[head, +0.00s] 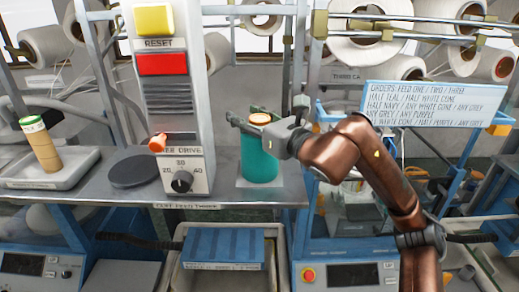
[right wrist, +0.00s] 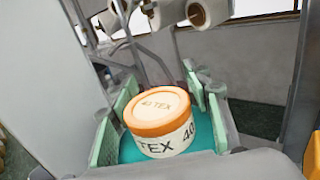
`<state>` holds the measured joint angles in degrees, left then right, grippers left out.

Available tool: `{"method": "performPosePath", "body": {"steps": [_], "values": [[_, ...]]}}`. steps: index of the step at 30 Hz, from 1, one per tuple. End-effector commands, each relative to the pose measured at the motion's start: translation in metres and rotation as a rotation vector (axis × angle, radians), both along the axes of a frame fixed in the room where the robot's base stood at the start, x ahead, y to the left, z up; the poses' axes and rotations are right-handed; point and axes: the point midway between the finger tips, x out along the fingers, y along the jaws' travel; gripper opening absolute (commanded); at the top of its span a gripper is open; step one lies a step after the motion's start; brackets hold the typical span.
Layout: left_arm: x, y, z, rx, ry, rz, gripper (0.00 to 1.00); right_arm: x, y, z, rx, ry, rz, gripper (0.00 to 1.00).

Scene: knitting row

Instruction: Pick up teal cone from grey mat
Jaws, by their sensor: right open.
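The teal cone (head: 260,165) stands upright near the right end of the grey metal shelf, with an orange cap on top. In the right wrist view its cap and a pale band marked "40 TEX" (right wrist: 160,122) show, with teal yarn (right wrist: 135,150) below. My right gripper (head: 262,122) is open at the cone's top. In the right wrist view its green-padded fingers stand on both sides of the cone; I cannot tell whether they touch it. My left gripper is not in view.
A control column (head: 172,85) with a red button rises left of the cone. A dark round disc (head: 134,172) and a tray (head: 75,170) with a tan cone (head: 42,147) lie further left. An orders sign (head: 435,110) stands at right.

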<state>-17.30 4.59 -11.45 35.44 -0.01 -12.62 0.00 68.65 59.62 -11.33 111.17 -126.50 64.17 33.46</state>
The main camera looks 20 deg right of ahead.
Motion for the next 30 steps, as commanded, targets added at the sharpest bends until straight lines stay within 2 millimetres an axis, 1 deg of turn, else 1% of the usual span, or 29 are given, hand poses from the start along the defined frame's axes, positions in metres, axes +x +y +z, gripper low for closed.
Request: {"method": "performPosePath", "body": {"steps": [3, 22, 30], "values": [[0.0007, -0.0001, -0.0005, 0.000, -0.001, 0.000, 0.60, -0.0001, -0.0003, -0.0006, 0.000, 0.000, 0.000, 0.43], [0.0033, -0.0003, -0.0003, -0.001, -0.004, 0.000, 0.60, -0.0003, -0.0005, -0.0003, 0.000, 0.000, 0.000, 0.00], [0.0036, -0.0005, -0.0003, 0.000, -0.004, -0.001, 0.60, -0.0003, -0.0005, -0.0001, 0.000, 0.000, 0.000, 0.00]]}}
